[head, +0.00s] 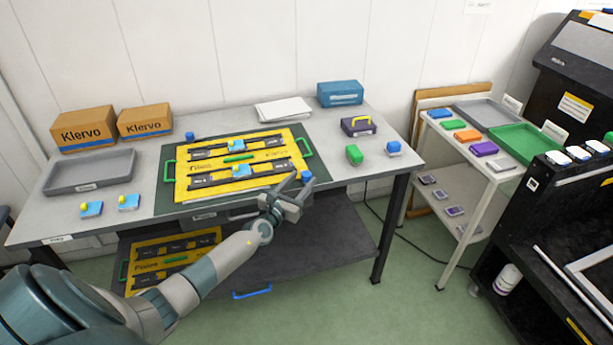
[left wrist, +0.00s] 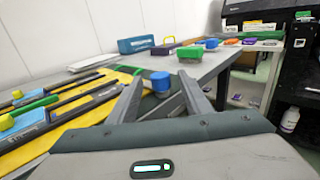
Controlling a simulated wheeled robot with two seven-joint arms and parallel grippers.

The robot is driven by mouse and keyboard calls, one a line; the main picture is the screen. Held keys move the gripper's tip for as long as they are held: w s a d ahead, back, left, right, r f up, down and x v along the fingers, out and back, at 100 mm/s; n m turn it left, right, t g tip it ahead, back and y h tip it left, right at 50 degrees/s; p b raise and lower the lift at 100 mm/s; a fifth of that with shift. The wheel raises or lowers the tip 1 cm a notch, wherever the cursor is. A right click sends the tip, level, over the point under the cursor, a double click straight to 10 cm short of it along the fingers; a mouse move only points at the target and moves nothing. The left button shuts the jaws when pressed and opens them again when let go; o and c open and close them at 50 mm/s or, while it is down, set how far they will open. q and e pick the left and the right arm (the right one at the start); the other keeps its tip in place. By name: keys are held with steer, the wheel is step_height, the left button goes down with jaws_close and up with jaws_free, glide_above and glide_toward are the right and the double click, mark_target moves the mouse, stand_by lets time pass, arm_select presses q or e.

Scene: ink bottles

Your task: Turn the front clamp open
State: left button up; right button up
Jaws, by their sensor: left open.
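The front clamp shows as a round blue knob (head: 307,176) at the front right corner of the yellow frame (head: 182,188). My left gripper (head: 299,184) is open at the table's front edge, close to the knob. In the left wrist view the blue knob (left wrist: 160,77) stands between the two spread fingers, near their tips. I cannot tell whether the fingers touch it. The second blue knob (head: 190,136) is at the frame's back left corner. My right gripper is not in view.
The frame has green handles (head: 168,175) and lies on a dark green mat (head: 163,202). A green block (head: 354,154) and a blue-topped block (head: 393,148) stand to the right. A grey tray (head: 92,172) is at the left. A lower shelf (head: 330,232) is under the table.

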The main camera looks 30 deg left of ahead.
mark_target(304, 177)
arm_select(q)
steer(key=shift+w+a+b, duration=0.2)
steer(key=shift+w+b, duration=0.15)
steer(key=shift+w, duration=1.7)
steer(key=c, duration=1.1)
